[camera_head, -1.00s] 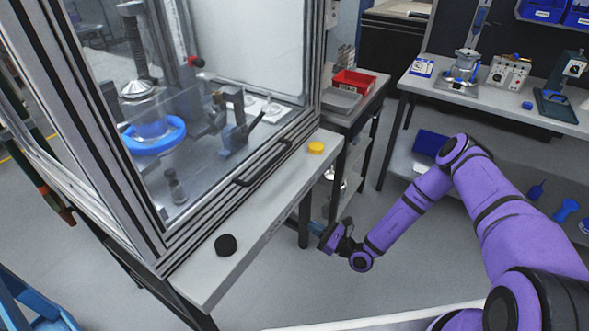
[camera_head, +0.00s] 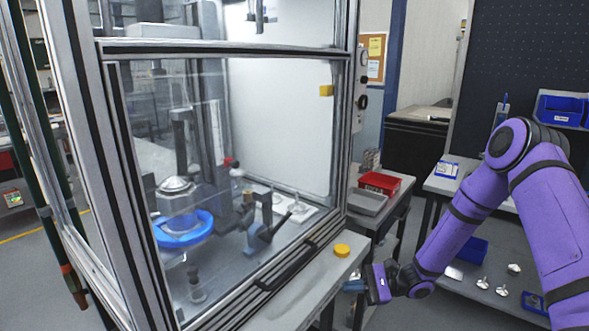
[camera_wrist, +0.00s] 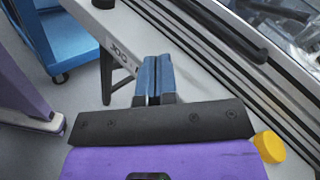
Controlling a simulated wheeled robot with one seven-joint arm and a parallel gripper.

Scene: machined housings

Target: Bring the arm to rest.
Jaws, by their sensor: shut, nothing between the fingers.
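My purple arm reaches in from the right in the head view. My gripper (camera_head: 354,286) is low beside the right end of the grey ledge in front of the glazed enclosure. In the wrist view my gripper (camera_wrist: 153,62) shows two blue fingers pressed together with nothing between them. The ledge (camera_wrist: 190,45) lies close around the fingers in that view; I cannot tell the height between them.
A yellow round cap (camera_head: 342,251) sits on the ledge near my gripper. The enclosure's door handle (camera_head: 287,267) runs along its front. A red bin (camera_head: 380,183) stands on a side table behind. A blue cart (camera_wrist: 60,40) is at upper left in the wrist view.

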